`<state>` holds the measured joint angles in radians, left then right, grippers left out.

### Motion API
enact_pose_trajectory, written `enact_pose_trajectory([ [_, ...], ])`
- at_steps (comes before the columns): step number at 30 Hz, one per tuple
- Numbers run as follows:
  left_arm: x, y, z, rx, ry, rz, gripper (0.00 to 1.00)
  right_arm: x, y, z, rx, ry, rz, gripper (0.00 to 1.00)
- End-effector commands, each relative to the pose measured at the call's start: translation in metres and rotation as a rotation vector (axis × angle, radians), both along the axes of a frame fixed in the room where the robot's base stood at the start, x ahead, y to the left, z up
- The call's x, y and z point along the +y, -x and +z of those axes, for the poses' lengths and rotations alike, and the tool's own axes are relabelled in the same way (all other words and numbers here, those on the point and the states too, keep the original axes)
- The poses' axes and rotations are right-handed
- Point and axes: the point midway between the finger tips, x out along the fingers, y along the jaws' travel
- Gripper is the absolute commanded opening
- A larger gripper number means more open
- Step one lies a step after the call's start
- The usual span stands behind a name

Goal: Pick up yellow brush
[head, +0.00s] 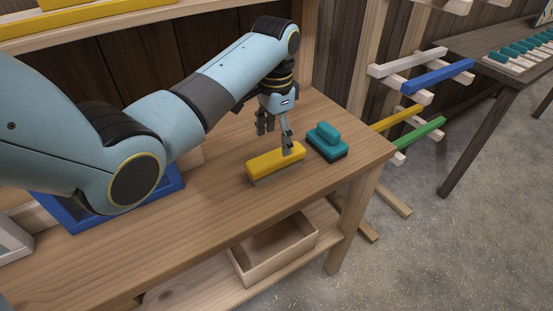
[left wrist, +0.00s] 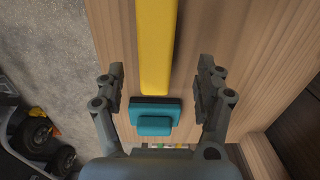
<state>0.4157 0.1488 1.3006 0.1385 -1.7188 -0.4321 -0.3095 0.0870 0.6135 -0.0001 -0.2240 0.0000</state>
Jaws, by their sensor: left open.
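The yellow brush (head: 268,163) is a long yellow block with a pale underside, lying on the wooden workbench (head: 215,205) near its front edge. In the left wrist view the yellow brush (left wrist: 154,45) runs up the middle, between the lines of the two fingers. My left gripper (head: 276,140) is open and empty, pointing down over the brush; one finger overlaps its right end in the head view. In the left wrist view the open gripper (left wrist: 162,72) has a finger on either side. I cannot tell whether a finger touches the brush. My right gripper is not in view.
A teal brush (head: 327,140) with a dark base lies just right of the yellow one; it also shows in the left wrist view (left wrist: 155,114). A blue frame (head: 168,190) lies behind my arm. An open wooden box (head: 275,262) stands on the lower shelf.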

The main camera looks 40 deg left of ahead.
Motion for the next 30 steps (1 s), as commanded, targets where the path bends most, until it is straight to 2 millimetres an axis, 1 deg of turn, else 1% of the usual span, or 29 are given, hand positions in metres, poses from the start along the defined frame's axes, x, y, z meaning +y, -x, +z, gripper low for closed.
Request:
enact_pose_trajectory([
  [2, 0.0, 0.0, -0.007, 0.001, 0.0, 0.0, 0.71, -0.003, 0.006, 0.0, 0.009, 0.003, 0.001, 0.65],
  [5, -0.001, 0.002, -0.015, 0.002, -0.001, 0.0, 0.71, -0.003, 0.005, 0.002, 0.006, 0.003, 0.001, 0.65],
  [8, -0.004, 0.005, -0.029, 0.004, 0.0, 0.0, 0.71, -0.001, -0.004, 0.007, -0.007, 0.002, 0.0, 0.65],
  [10, -0.006, 0.007, -0.04, 0.004, 0.001, -0.001, 0.71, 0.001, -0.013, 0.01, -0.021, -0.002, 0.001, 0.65],
  [13, -0.006, 0.006, -0.055, 0.002, 0.0, 0.0, 0.71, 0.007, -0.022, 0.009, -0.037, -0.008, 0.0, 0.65],
  [16, -0.006, 0.006, -0.061, 0.001, 0.0, -0.001, 0.71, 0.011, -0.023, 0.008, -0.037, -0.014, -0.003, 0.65],
  [22, -0.005, 0.006, -0.061, 0.0, -0.001, -0.001, 0.71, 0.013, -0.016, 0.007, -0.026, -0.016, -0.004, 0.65],
  [23, -0.005, 0.006, -0.061, 0.0, -0.001, -0.001, 0.69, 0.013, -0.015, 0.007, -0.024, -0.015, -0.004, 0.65],
  [30, -0.005, 0.006, -0.061, 0.0, -0.001, 0.0, 0.37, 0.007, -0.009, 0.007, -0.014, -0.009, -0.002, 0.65],
])
